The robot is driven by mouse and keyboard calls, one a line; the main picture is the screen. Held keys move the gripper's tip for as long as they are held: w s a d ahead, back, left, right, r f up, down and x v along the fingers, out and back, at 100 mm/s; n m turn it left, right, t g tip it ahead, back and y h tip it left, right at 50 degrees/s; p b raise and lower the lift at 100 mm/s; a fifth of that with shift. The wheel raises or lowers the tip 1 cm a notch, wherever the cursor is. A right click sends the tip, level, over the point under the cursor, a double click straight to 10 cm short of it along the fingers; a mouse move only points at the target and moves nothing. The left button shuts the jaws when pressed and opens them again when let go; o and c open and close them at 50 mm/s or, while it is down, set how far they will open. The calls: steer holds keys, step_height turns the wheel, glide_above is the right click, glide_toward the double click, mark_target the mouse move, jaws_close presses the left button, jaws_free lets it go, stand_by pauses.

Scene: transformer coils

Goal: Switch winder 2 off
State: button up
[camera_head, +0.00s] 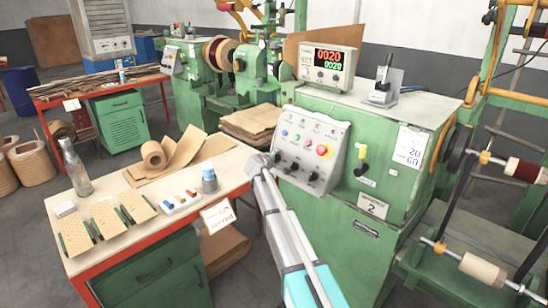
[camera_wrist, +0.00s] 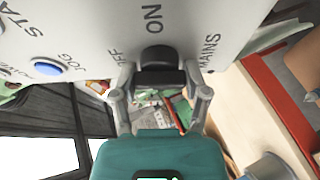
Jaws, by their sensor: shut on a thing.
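Winder 2 (camera_head: 345,225) is the green machine with a "2" plate (camera_head: 372,206) on its front. Its sloped grey control panel (camera_head: 335,152) carries several buttons, dark knobs and a red stop button on yellow (camera_head: 324,151). My gripper (camera_head: 268,158) is at the panel's lower left edge. In the wrist view my gripper (camera_wrist: 158,82) is shut on the black mains knob (camera_wrist: 158,55), one finger on each side. "ON" is printed above the knob, "OFF" to its upper left and "MAINS" to its right. I cannot tell which way the knob points.
A workbench (camera_head: 140,245) stands left of the winder, with a glass bottle (camera_head: 75,168), a grey-blue jar (camera_head: 209,180) and paper rolls. Wire spools (camera_head: 484,268) are at the right.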

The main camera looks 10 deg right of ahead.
steer(key=shift+n, duration=0.3)
steer(key=o, duration=1.2)
steer(key=shift+c, duration=0.2)
steer(key=shift+f+m+b, duration=0.1)
steer(key=shift+m+b, duration=0.2)
steer(key=shift+m, duration=0.2)
